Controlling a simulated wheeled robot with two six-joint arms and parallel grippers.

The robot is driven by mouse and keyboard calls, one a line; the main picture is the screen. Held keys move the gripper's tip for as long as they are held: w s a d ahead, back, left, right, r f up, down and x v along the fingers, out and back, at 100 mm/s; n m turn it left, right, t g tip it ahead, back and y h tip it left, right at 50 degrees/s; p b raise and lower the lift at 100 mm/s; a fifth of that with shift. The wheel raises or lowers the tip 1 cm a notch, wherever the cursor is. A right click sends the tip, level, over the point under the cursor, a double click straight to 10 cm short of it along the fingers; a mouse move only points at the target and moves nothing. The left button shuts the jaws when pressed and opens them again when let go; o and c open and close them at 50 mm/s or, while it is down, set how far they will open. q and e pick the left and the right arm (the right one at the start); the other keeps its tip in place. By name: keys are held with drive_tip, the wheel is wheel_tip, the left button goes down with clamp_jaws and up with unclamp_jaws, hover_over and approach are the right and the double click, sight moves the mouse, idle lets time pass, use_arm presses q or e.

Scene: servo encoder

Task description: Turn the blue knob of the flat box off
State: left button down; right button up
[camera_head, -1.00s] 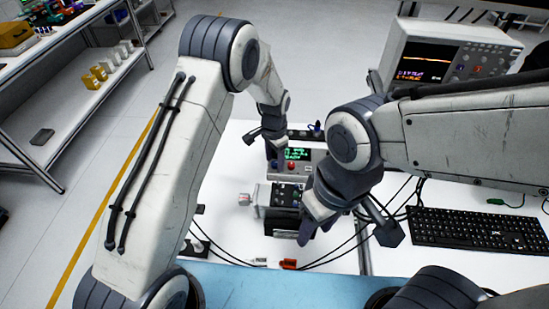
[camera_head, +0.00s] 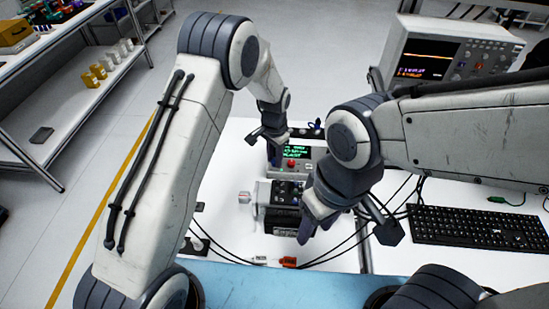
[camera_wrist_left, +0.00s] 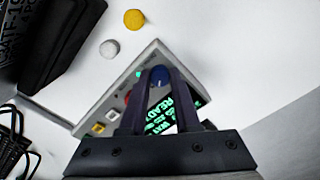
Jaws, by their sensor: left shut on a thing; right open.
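The flat box (camera_head: 306,172) is grey, with a lit green-text display and a red button, and stands on the white table behind the motor unit. In the left wrist view the box (camera_wrist_left: 92,118) lies tilted across the picture. Its blue knob (camera_wrist_left: 159,74) shows between my left fingertips. My left gripper (camera_wrist_left: 160,82) is shut on the blue knob; it also shows over the box's left part in the head view (camera_head: 268,148), where it hides the knob. My right gripper (camera_head: 350,222) is open and empty, low beside the motor unit.
A dark motor unit (camera_head: 285,197) with a silver shaft stands in front of the box. A black keyboard (camera_head: 478,228) and an oscilloscope (camera_head: 440,55) are at the right. Black cables and an orange connector (camera_head: 289,262) lie on the table.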

sight(274, 161)
use_arm(q)
drive_tip(key=n+b, duration=0.1)
drive_tip(key=n, duration=0.4)
drive_tip(key=shift+w+r+n+b, duration=0.1)
drive_tip(key=shift+n+b, duration=0.2)
drive_tip(key=shift+n, duration=2.1)
drive_tip(key=c, duration=0.6)
unclamp_jaws()
wheel_tip(274, 161, up, 10)
drive_tip(key=shift+r+b, duration=0.2)
drive_tip(key=shift+b, duration=0.85)
